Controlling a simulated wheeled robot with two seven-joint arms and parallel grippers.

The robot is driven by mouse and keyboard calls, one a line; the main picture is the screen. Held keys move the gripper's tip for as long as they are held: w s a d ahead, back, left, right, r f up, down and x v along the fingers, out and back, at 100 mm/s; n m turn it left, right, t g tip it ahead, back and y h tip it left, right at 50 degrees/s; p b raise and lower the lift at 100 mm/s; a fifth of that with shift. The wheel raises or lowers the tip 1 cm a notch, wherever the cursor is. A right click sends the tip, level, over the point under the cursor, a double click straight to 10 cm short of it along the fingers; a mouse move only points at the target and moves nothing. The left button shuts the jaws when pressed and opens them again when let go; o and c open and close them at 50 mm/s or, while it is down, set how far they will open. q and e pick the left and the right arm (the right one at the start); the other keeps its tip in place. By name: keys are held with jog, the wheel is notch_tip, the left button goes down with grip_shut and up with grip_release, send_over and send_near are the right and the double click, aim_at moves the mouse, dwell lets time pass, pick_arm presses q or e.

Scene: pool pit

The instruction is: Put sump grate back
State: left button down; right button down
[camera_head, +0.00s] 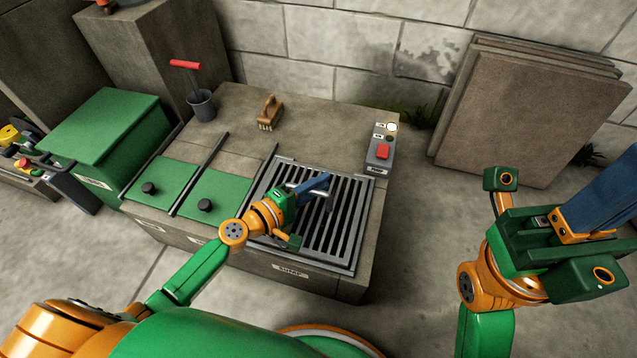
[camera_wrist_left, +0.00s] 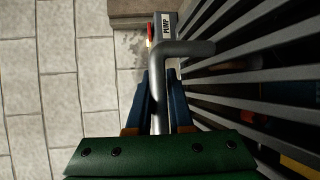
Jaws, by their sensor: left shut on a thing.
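The sump grate (camera_head: 340,225), a dark slatted metal panel, lies level over the right part of the concrete block, above the "SUMP" label (camera_head: 290,270). My left gripper (camera_head: 322,190) is over the grate's middle, its blue fingers shut on the grey bar handle. In the left wrist view the handle (camera_wrist_left: 185,48) runs between the blue fingers (camera_wrist_left: 160,95), with the grate's slats (camera_wrist_left: 250,70) at the right. I cannot tell if the grate is fully seated. My right gripper (camera_head: 610,195) hangs at the right; its fingertips are cut off by the frame.
A pump switch box (camera_head: 380,155) with a red button stands behind the grate at the right. Two green lids (camera_head: 220,195), a brush (camera_head: 269,114) and a cup with a red-handled tool (camera_head: 201,104) are to the left. Slabs (camera_head: 525,110) lean on the wall.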

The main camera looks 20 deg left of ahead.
pick_arm(q)
jog(key=shift+f+b, duration=0.3)
jog(key=shift+b, duration=0.1)
jog(key=c, duration=0.7)
grip_release()
jog(key=shift+c, duration=0.2)
